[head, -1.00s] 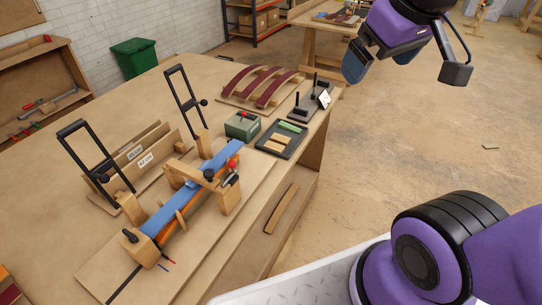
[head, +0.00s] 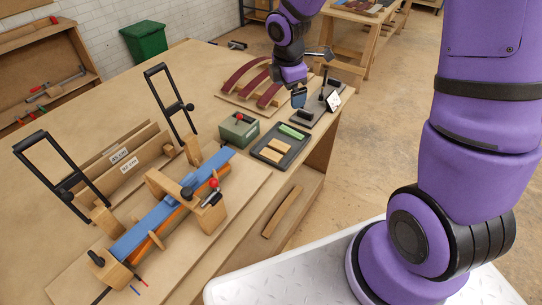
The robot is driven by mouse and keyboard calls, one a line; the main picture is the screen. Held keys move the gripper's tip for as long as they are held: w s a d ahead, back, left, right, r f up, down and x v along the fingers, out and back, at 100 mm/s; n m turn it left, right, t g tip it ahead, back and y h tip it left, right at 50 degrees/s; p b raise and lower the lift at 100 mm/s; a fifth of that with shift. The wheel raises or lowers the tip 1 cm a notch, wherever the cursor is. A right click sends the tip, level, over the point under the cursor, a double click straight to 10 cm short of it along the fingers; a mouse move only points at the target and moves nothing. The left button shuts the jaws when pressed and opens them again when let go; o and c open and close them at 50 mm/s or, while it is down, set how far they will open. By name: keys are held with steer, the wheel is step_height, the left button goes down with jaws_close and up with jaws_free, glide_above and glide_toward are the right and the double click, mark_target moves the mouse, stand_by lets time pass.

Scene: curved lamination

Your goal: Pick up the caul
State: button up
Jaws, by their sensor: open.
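No piece is labelled as the caul, and I cannot tell for certain which one it is. A dark tray (head: 295,147) on the bench holds a green strip (head: 291,131) and two short pale wooden pieces (head: 279,145). A blue strip (head: 150,222) lies along the wooden clamping form at the front left. My gripper (head: 311,76) is open and appears empty, in the air near the bench's far right end. It is beyond the tray, close to a dark stand with a post (head: 311,115). Part of the gripper is hidden by its wrist.
A green box with a red knob (head: 239,130) stands left of the tray. Dark red curved strips (head: 245,77) lie on a rack behind. Two black upright frames (head: 165,95) and labelled boards (head: 118,160) stand at the left. The bench's right edge is close to the tray.

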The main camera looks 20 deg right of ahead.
steer(key=w+a+f+n+g+y, duration=0.1)
steer(key=a+f+n, duration=0.15)
steer(key=f, duration=0.55)
steer(key=w+a+f+n, duration=0.15)
steer(key=f+n, duration=0.25)
steer(key=f, duration=0.4)
glide_above(271, 154)
steer(key=f, duration=0.4)
steer(key=shift+s+f, duration=0.2)
steer(key=shift+f, duration=0.2)
steer(key=shift+w+f, duration=0.15)
steer(key=shift+f, duration=2.65)
steer(key=c, duration=0.8)
